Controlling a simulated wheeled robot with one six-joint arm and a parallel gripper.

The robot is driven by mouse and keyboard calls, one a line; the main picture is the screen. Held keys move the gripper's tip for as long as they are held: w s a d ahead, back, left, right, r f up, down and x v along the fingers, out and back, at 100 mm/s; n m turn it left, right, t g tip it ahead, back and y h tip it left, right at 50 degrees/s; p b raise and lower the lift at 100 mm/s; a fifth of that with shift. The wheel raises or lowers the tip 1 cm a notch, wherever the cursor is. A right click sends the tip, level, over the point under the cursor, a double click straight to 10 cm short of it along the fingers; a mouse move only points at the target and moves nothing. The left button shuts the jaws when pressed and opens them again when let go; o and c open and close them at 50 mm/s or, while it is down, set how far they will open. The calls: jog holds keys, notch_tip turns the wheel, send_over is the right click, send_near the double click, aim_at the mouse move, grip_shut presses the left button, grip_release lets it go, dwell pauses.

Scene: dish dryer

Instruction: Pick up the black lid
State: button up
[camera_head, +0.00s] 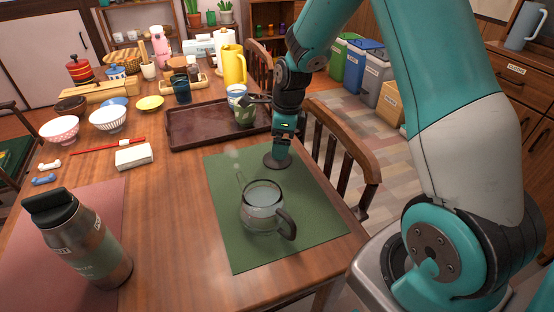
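A dark round disc, which looks like the black lid (270,162), lies on the far part of the green placemat (320,222). My gripper (281,152) points down right over it. The fingertips are at or just above its middle, and I cannot tell whether they touch it. The fingers are small and dark here, so I cannot tell whether they are open or shut. Part of the disc is hidden behind the gripper. A steaming glass pot (256,216) with a dark handle stands on the same mat, nearer to me, with its top open.
A large flask (95,252) with a black cap tilts in view at the left. A brown tray (190,137) holding cups lies beyond the mat. A chair (345,150) stands close on the right. Bowls and a yellow jug (234,66) are farther back. Bare table lies left of the mat.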

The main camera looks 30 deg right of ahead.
jog(key=f, duration=0.2)
jog(key=w+f, duration=0.1)
jog(key=f, duration=0.2)
jog(key=shift+f+b, duration=0.15)
jog(key=shift+b, duration=0.2)
jog(key=shift+s+a, duration=0.1)
jog(key=c, duration=1.1)
